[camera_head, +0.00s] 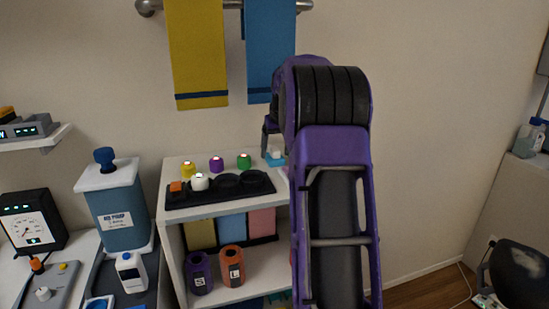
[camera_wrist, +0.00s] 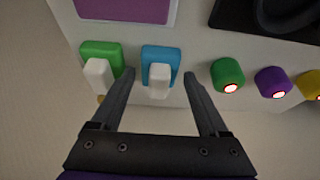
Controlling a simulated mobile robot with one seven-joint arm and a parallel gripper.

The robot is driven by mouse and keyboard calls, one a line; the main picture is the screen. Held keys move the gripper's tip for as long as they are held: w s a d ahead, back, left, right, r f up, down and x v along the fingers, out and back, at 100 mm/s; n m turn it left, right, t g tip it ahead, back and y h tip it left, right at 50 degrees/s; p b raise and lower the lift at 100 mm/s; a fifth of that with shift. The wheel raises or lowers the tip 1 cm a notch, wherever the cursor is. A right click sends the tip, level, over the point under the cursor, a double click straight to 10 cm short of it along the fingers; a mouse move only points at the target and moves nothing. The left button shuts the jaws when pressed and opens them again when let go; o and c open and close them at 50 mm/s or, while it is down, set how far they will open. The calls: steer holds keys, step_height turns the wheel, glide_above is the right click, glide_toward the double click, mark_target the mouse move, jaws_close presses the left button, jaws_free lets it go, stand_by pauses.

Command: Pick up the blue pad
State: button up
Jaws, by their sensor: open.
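The blue pad (camera_wrist: 151,55) lies on top of the white shelf unit, with a white block-like part standing on it. In the wrist view it sits between the two dark fingers of my gripper (camera_wrist: 158,74), which are spread apart with gaps on both sides. The head view shows the pad (camera_head: 277,162) at the shelf's right end, partly hidden by my arm. My gripper (camera_head: 268,141) points down just above it there. Whether the fingers reach down beside the pad I cannot tell.
A similar green pad (camera_wrist: 101,49) lies close to the left finger in the wrist view. Green (camera_wrist: 227,75), purple (camera_wrist: 272,82) and yellow knobs stand to the right. A black tray (camera_head: 222,191) fills the shelf's front; blue (camera_head: 268,50) and yellow towels hang above.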

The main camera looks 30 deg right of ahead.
steer(key=shift+x, duration=0.85)
steer(key=shift+r, duration=0.1)
steer(key=c, duration=1.1)
steer(key=shift+s+r, duration=0.35)
steer(key=shift+r, duration=0.05)
steer(key=s+a+r, duration=0.1)
steer(key=s+r, duration=0.1)
steer(key=s, duration=0.2)
steer(key=s+a+r+b, duration=0.1)
steer(key=s+r, duration=0.1)
steer(key=s, duration=0.2)
steer(key=s+a+r, duration=0.1)
steer(key=s+r, duration=0.2)
steer(key=s, duration=0.2)
steer(key=shift+a+r, duration=0.1)
steer(key=shift+a, duration=0.15)
